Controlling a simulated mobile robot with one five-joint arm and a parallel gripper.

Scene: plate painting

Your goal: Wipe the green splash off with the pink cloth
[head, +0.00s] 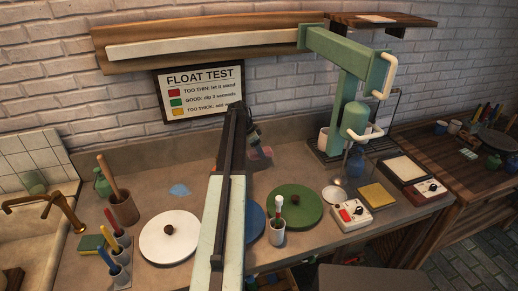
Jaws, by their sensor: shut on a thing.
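My gripper (254,139) is at the far end of my arm, near the back of the counter below the sign. It is shut on the pink cloth (263,154), a small pink patch just under the jaws. I cannot tell whether the cloth touches the counter. No green splash shows; my arm covers part of the counter. A pale blue splash (180,190) lies on the counter to the left of my arm.
A white round lid (168,245) and a brush pot (122,208) stand left. A sink (30,235) is far left.

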